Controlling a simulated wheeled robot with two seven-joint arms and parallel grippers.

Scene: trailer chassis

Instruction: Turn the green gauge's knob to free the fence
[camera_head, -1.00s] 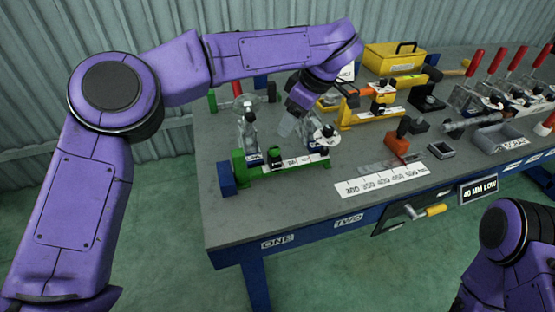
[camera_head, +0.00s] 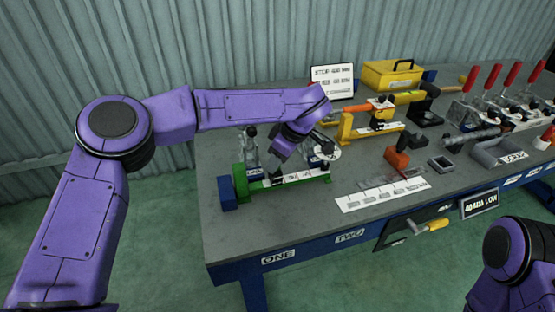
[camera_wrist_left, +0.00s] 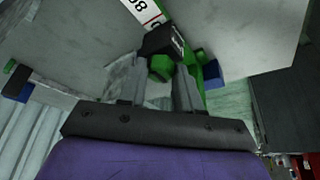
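The green gauge (camera_head: 307,176) lies near the bench's left end, with a blue block at its left end. Its clear-and-metal uprights stand behind my left arm. My left gripper (camera_head: 277,162) points down over the middle of the gauge, and the arm hides part of it. In the left wrist view, its two grey fingers (camera_wrist_left: 160,80) are apart. The green knob (camera_wrist_left: 160,67) shows between the fingertips, beside a black block (camera_wrist_left: 161,40). I cannot tell whether the fingers touch it. The fence cannot be made out clearly. My right gripper is out of view.
An orange-and-yellow gauge (camera_head: 376,122) stands to the right, with a yellow toolbox (camera_head: 392,75) behind. A white marked strip (camera_head: 382,190) lies near the front edge. Several red-handled clamps (camera_head: 488,80) stand at the right. A white sign (camera_head: 332,80) stands at the back.

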